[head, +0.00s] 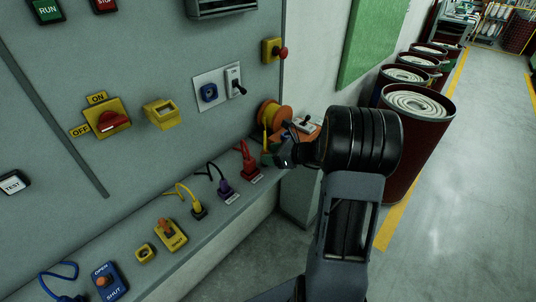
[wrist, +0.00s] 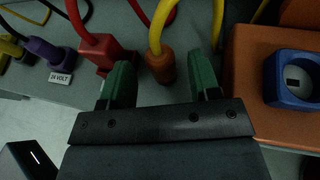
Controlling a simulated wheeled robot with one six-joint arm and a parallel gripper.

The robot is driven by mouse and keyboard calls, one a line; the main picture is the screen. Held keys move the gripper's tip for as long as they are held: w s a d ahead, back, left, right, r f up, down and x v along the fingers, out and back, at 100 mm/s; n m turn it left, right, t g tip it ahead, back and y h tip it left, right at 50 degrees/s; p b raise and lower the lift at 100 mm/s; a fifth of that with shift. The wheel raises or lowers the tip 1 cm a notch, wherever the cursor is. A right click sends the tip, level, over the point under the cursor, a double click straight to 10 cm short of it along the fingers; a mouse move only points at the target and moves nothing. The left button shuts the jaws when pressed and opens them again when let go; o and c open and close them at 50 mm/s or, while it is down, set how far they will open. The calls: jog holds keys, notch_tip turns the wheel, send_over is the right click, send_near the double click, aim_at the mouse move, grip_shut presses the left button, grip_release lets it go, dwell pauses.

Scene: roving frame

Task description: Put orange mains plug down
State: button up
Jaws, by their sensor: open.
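The orange mains plug (wrist: 160,68), with a yellow cable rising from it, stands on the grey ledge in the wrist view. My gripper (wrist: 161,62) is open, its green fingers on either side of the plug with a visible gap to each. In the head view my gripper (head: 272,152) is at the far end of the ledge, and the plug's body is mostly hidden there; a yellow cable shows beside it. Whether the plug's base touches the ledge or sits in something is unclear.
A red plug (wrist: 103,52) stands close beside the left finger, with a purple plug (wrist: 50,52) beyond. An orange block (wrist: 243,100) bearing a blue round socket (wrist: 292,78) is close on the right. The panel wall (head: 215,130) rises behind the ledge. Red drums (head: 415,145) stand at right.

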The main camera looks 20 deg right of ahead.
jog(key=v, duration=1)
jog(key=s+a+n+g+h, duration=0.3)
jog(key=s+a+n, duration=0.4)
jog(key=n, duration=0.7)
jog(key=s+a+r+n+g+h, duration=0.1)
jog(key=s+a+n+g+h, duration=0.3)
jog(key=n, duration=1)
jog(key=s+a+h, duration=0.1)
jog(key=s+a, duration=0.2)
jog(key=a, duration=0.2)
jog(key=shift+a+r+h, duration=0.2)
jog(key=shift+a+h, duration=0.15)
jog(key=shift+h, duration=0.05)
